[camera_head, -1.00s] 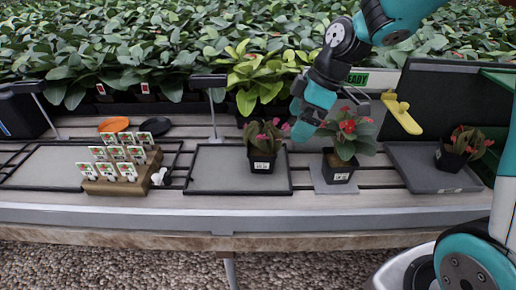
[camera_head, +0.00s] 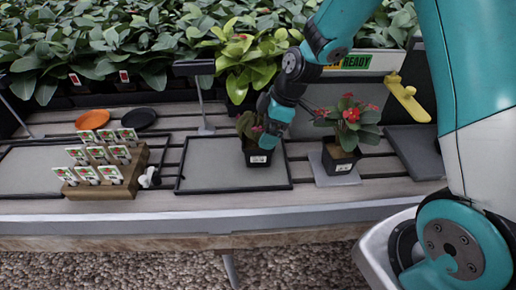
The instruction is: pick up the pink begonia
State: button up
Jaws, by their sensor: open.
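The pink begonia (camera_head: 246,125) stands upright in a black pot (camera_head: 257,157) with a white label, at the right end of a grey tray (camera_head: 225,178). My gripper (camera_head: 270,132) is open and at the plant, in front of the right part of its leaves and most of its flowers. The fingertips are hard to make out, and I cannot tell whether they touch the plant or the pot.
A red-flowered plant (camera_head: 350,125) in a black pot stands close right on a grey pad (camera_head: 325,178). A wooden block with label cards (camera_head: 105,170), an orange saucer (camera_head: 92,119) and a black saucer (camera_head: 139,118) are left. A lamp-like stand (camera_head: 206,105) rises behind the tray.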

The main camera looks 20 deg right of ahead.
aim_at(255, 143)
jog(key=shift+a+x, duration=0.15)
jog(key=shift+x, duration=1.4)
jog(key=shift+a+x, duration=0.15)
jog(key=shift+x, duration=1.4)
jog(key=shift+r, duration=0.15)
jog(key=c, duration=0.8)
